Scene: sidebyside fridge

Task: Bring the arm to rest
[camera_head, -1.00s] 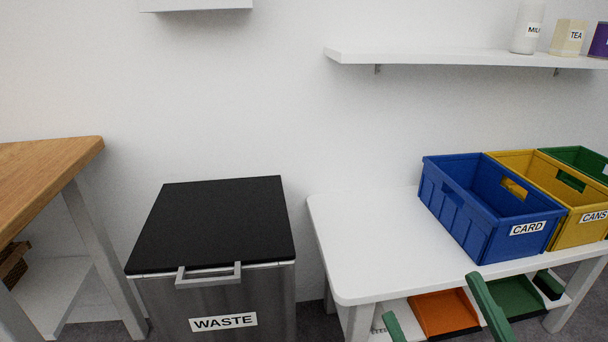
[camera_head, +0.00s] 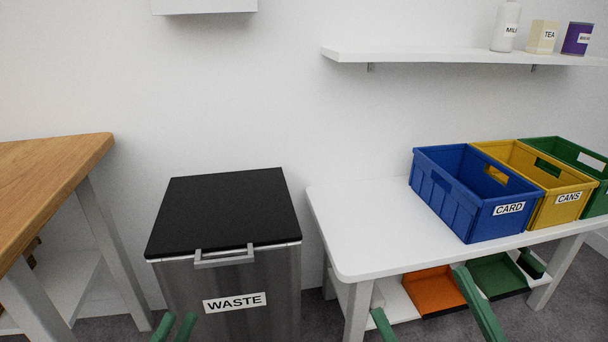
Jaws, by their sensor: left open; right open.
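My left gripper (camera_head: 178,319) shows at the bottom edge as two green fingertips, a small gap apart, in front of the waste bin. My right gripper (camera_head: 419,291) shows as two green fingers spread wide apart, open, with nothing visible between them. It appears in front of the white table's lower shelf. Both arms behind the fingers are out of view below the picture.
A steel waste bin (camera_head: 235,293) with a closed black lid stands at centre left. A wooden-topped table (camera_head: 45,170) is at the left. The white table (camera_head: 350,225) at right carries blue (camera_head: 455,205), yellow (camera_head: 550,205) and green crates. A shelf (camera_head: 430,55) hangs above.

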